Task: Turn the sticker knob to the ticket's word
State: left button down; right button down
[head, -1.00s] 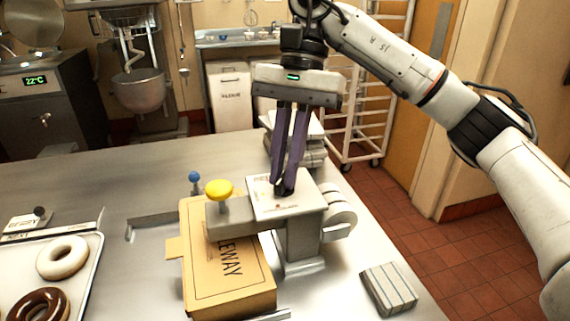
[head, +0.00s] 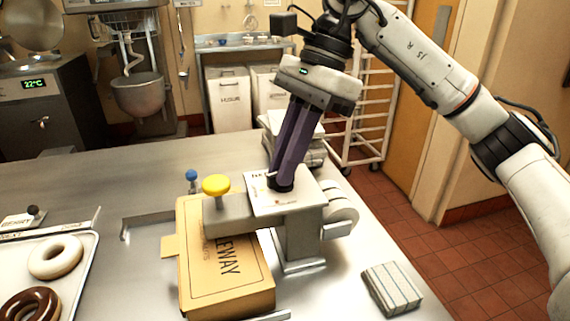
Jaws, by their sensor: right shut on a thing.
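The sticker machine (head: 300,226) stands on the steel table, a grey block with an arm reaching left over a box. A white dial plate (head: 303,199) with small print lies on its top; I cannot read the words. My right gripper (head: 281,181) points down onto this plate, its purple fingers leaning and shut on the dark knob, which they mostly hide. A small card (head: 18,221) with a black knob lies at the far left; its lettering is too small to read surely. My left gripper is out of view.
A yellow button (head: 216,185) tops the machine's arm above the tan box (head: 225,283). A label roll (head: 341,207) hangs at its right. A striped block (head: 392,288) lies front right. A donut tray (head: 84,270) is at left. The table's back left is clear.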

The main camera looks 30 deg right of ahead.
jog(key=m+t, duration=0.1)
jog(key=m, duration=0.2)
jog(key=m+t+b, duration=0.1)
jog(key=m, duration=0.2)
jog(key=shift+s+h, duration=0.1)
jog(key=shift+h, duration=0.3)
jog(key=m+t+h, duration=0.1)
jog(key=m, duration=0.2)
jog(key=m+t, duration=0.1)
jog(key=m, duration=0.2)
jog(key=shift+a+m+h, duration=0.15)
jog(key=shift+m+h, duration=0.15)
jog(key=shift+h, duration=0.1)
jog(key=shift+s, duration=0.1)
jog(key=c, duration=1.8)
grip_release()
jog(key=p+v, duration=0.1)
jog(key=v, duration=0.9)
jog(key=shift+r, duration=0.15)
